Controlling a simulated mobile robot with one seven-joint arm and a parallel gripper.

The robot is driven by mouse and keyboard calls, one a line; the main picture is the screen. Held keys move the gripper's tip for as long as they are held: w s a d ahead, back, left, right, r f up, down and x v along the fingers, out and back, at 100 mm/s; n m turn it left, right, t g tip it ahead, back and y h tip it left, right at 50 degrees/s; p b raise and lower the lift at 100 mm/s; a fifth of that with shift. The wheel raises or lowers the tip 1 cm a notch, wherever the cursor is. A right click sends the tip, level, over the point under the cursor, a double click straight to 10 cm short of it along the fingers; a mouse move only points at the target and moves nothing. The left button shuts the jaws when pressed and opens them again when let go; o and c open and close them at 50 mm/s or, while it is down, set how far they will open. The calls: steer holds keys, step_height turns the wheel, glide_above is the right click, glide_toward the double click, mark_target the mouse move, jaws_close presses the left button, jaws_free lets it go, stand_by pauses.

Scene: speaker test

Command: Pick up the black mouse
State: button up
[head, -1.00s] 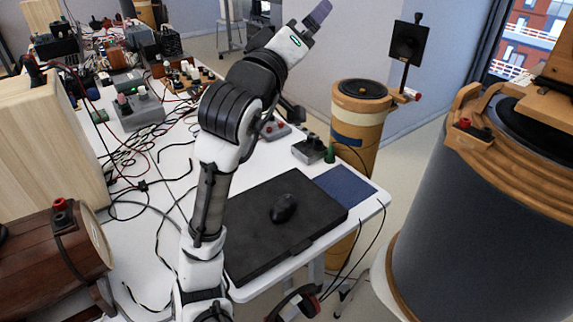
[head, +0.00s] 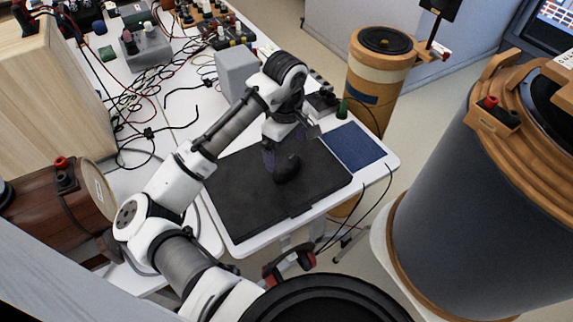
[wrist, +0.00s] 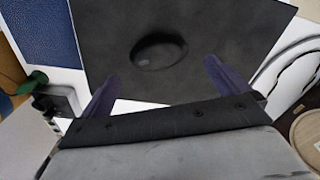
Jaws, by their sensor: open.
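The black mouse (head: 287,168) lies on a black flat case (head: 250,210) on the white table. In the wrist view the mouse (wrist: 158,52) is an oval dark shape beyond the fingertips, between their lines. My gripper (head: 279,158) points down at the case, close to the mouse in the head view. In the wrist view its two purple fingers (wrist: 160,72) are spread apart with nothing between them. The fingers partly overlap the mouse's left side in the head view, and I cannot tell the exact height gap.
A blue mat (head: 353,146) lies right of the case. A grey box (head: 237,72) and cables (head: 135,115) are behind and left. A wooden barrel speaker (head: 70,205) is at left. A large dark cylinder (head: 450,190) stands off the table's right side.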

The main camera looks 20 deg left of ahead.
mark_target(286, 162)
steer(key=shift+w+f+p, duration=0.1)
steer(key=shift+f+p, duration=0.7)
steer(key=shift+f, duration=2.6)
steer(key=shift+c, duration=0.3)
steer(key=c, duration=0.7)
